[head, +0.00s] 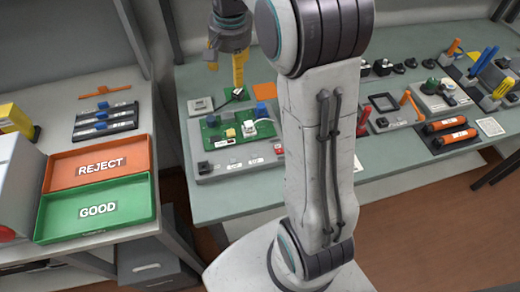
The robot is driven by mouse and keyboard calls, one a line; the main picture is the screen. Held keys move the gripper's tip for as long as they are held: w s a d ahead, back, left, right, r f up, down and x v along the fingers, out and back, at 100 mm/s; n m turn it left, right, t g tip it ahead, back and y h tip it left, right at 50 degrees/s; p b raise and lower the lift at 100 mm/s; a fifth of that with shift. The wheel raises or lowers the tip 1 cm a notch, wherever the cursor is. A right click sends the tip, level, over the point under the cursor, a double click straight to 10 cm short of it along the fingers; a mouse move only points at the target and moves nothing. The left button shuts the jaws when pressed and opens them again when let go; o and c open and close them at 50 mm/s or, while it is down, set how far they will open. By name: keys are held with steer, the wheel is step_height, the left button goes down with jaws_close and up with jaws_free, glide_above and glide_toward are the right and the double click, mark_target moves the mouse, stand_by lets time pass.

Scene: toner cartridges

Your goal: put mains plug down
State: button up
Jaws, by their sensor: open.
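My gripper (227,74) is at the top centre-left in the head view, pointing down over the far part of the green table (215,186). Its yellow fingers are apart, so it is open. A small white and dark piece (238,93) lies just below the longer finger, on or beside a small green pad. It may be the mains plug, but it is too small to tell. I cannot tell whether the finger touches it. My arm hides the middle of the table.
A grey fixture with a green circuit board (238,130) stands in front of the gripper. Orange cartridges (446,125) and several tools crowd the right. The table's front strip is clear.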

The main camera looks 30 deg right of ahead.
steer(key=s+a+f+n, duration=0.1)
steer(key=s+a+n, duration=0.2)
steer(key=s, duration=0.9)
steer(key=s+a+f+n+t, duration=0.1)
steer(key=s+a+n, duration=0.2)
steer(key=s, duration=0.8)
steer(key=shift+s+f+n+t, duration=0.15)
steer(key=shift+s+n+t, duration=0.2)
steer(key=shift+n, duration=0.45)
